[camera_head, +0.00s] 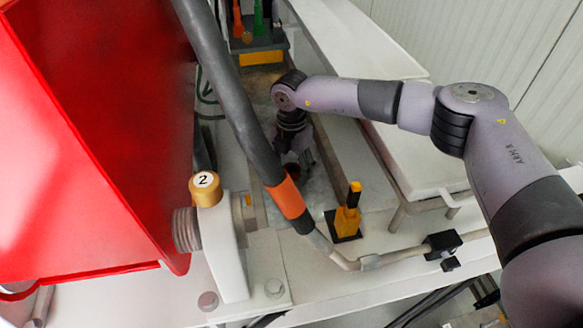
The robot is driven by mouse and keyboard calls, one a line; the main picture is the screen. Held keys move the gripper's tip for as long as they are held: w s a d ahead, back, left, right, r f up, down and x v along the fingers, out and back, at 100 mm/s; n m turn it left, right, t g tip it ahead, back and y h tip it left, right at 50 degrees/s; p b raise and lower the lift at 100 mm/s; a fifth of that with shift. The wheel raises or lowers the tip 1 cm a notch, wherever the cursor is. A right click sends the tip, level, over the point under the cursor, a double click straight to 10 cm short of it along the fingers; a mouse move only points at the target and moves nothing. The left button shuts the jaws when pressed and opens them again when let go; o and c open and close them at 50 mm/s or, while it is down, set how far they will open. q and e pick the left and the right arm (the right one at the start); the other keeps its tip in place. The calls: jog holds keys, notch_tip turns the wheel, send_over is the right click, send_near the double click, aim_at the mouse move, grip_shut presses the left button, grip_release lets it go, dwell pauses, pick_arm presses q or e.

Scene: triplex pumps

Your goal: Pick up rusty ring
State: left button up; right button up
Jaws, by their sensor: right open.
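My right arm comes in from the right, and its dark gripper (298,156) points down over a grey, wet-looking trough (322,185) behind the thick dark hose. The gripper is small and dim here, and it is open. My left gripper is not in view.
A dark hose (238,100) with an orange band crosses in front of the trough. A big red panel (95,130) fills the left. A yellow-orange post (347,215) stands on a black base right of the hose. A gold cap marked 2 (205,189) tops a white bracket (228,255).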

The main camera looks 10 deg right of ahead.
jog(key=shift+c, duration=0.5)
jog(key=c, duration=1.2)
jog(key=shift+o, duration=0.2)
jog(key=shift+r, duration=0.1)
